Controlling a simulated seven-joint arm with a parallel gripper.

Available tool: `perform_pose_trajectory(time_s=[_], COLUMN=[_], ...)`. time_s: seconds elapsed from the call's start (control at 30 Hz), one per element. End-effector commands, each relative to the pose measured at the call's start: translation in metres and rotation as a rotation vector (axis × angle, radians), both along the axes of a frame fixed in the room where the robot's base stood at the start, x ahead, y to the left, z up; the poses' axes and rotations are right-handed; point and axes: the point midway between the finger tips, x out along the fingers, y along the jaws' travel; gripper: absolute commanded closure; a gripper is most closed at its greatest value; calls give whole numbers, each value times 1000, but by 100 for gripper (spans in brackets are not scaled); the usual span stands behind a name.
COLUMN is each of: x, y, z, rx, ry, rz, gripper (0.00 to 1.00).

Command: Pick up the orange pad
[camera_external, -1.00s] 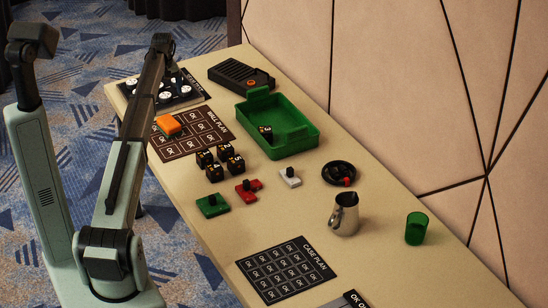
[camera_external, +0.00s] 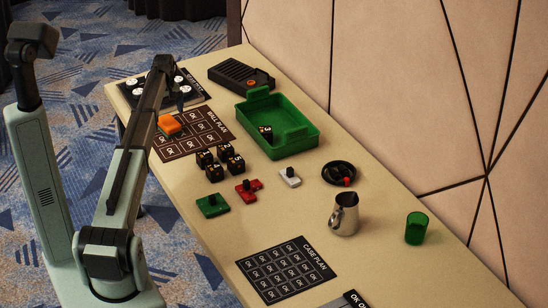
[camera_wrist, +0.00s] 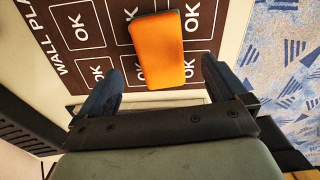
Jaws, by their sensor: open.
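The orange pad (camera_external: 169,125) lies on the dark wall plan sheet (camera_external: 189,146), towards its far left part. In the wrist view the orange pad (camera_wrist: 158,50) is a rounded block with a dark green side edge, lying over the sheet's OK squares. My gripper (camera_wrist: 160,82) is open and empty. Its two dark fingers stand apart, one left and one right of the pad's near end, with the pad ahead of them. In the external view my gripper (camera_external: 182,98) is above the table near the pad, partly hidden by my arm.
A green tray (camera_external: 309,139) holding a black numbered block stands right of the sheet. Several black numbered blocks (camera_external: 214,171) stand nearer. A board with white discs (camera_external: 190,103) lies at the back left, beside a black device (camera_external: 240,76). A metal jug (camera_external: 344,216) and green cup (camera_external: 416,229) stand farther right.

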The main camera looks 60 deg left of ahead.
Motion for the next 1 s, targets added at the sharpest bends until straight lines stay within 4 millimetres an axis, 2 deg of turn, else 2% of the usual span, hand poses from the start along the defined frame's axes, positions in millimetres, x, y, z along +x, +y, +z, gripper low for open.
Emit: perform_pose_trajectory(time_s=[0.17, 0.43, 0.7, 1.0], x=[-1, -1, -1, -1], y=[-1, -1, -1, -1], z=[-14, -47, -51, -50], rx=[0, 0, 0, 0], ry=[0, 0, 0, 0], rz=[0, 0, 0, 0], gripper=[1, 1, 1, 30])
